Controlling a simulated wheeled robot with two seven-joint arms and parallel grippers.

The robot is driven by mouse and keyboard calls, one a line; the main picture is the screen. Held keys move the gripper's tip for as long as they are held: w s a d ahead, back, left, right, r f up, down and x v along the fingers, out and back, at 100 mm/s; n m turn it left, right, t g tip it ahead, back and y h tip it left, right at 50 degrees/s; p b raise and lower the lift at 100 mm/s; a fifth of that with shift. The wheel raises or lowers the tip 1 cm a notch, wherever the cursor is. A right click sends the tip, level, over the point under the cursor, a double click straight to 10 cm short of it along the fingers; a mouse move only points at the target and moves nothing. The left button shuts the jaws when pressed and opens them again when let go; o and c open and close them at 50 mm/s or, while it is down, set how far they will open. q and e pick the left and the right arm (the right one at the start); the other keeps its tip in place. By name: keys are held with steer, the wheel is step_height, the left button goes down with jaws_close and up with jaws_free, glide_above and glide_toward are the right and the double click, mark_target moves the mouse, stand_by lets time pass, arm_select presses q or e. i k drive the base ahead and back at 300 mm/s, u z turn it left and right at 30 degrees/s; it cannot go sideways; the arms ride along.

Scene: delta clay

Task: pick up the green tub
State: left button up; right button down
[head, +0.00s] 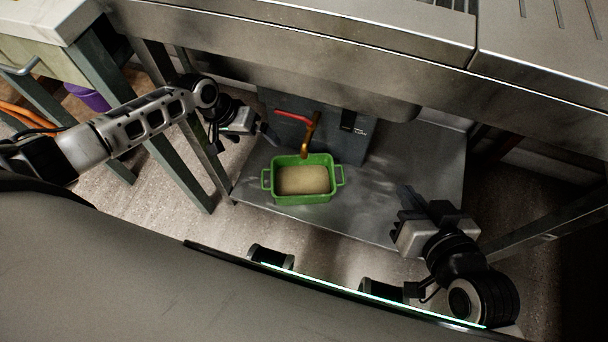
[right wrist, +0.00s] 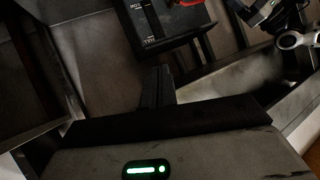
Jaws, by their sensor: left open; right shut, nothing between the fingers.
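The green tub (head: 302,199) is a rectangular tub with a handle at each end and tan contents. It sits upright on the low metal shelf (head: 375,205) under the counter, in the head view. My left gripper (head: 246,138) is open and empty, up and to the left of the tub, apart from it. My right gripper (head: 408,200) is shut and empty, to the right of the tub, clear of its right handle. In the right wrist view the fingers (right wrist: 158,88) are together, and I cannot make out the tub there.
The steel counter (head: 300,45) overhangs the shelf. A table leg (head: 170,155) stands at left. The shelf right of the tub is clear.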

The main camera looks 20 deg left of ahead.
mark_target(294, 180)
steer(key=k, duration=1.5)
